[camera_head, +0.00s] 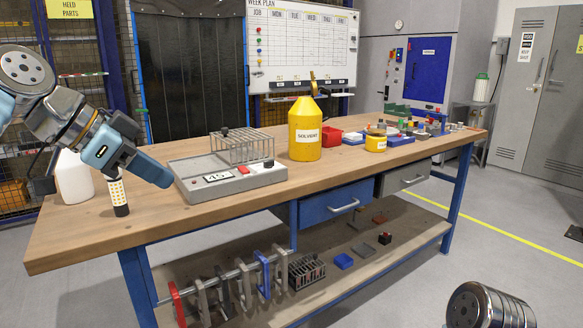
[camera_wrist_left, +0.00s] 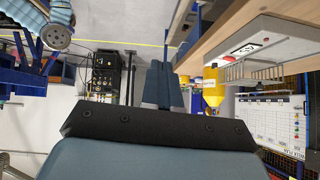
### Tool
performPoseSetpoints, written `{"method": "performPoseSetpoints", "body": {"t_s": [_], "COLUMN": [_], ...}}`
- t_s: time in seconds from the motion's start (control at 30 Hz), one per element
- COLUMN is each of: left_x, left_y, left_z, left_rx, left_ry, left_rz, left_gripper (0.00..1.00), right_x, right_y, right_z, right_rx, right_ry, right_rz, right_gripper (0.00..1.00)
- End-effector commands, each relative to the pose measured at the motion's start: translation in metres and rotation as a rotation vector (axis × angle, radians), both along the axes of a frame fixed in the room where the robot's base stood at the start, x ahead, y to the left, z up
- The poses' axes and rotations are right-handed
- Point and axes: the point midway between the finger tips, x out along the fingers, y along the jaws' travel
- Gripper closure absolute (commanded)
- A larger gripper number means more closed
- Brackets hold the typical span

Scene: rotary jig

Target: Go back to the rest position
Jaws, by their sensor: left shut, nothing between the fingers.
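My left gripper (camera_head: 166,182) comes in from the left above the workbench (camera_head: 110,228), in front of the left end of the grey jig box (camera_head: 240,182). Its fingers are together and hold nothing. In the left wrist view the closed fingers (camera_wrist_left: 156,68) stand in the middle, with nothing between them. I cannot tell whether the fingertips touch the box. A metal part of my right arm (camera_head: 490,308) shows at the lower right, but the right gripper does not show in the head view.
A wire rack (camera_head: 242,148), a yellow solvent can (camera_head: 305,132) and a red bin (camera_head: 331,136) are farther right. The front bench edge is clear. The lower shelf (camera_head: 350,270) holds clamps and blocks.

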Motion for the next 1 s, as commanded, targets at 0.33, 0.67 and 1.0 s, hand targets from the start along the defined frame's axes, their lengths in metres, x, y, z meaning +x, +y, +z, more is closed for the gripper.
{"method": "performPoseSetpoints", "body": {"t_s": [0.33, 0.67, 1.0], "left_x": [0.042, 0.097, 0.106], "left_y": [-0.010, -0.027, -0.060], "left_z": [-0.053, -0.163, -0.423], "left_rx": [-0.023, -0.052, -0.066], "left_ry": [0.087, 0.236, 0.533], "left_rz": [0.076, 0.216, 0.510], "left_gripper": [1.00, 1.00, 1.00], "right_x": [0.000, 0.000, 0.000], "right_y": [0.000, 0.000, 0.000], "right_z": [0.000, 0.000, 0.000], "right_rx": [0.000, 0.000, 0.000], "right_ry": [-0.001, -0.001, -0.001], "right_rz": [0.000, 0.000, 0.000], "right_gripper": [0.57, 0.57, 0.57]}}
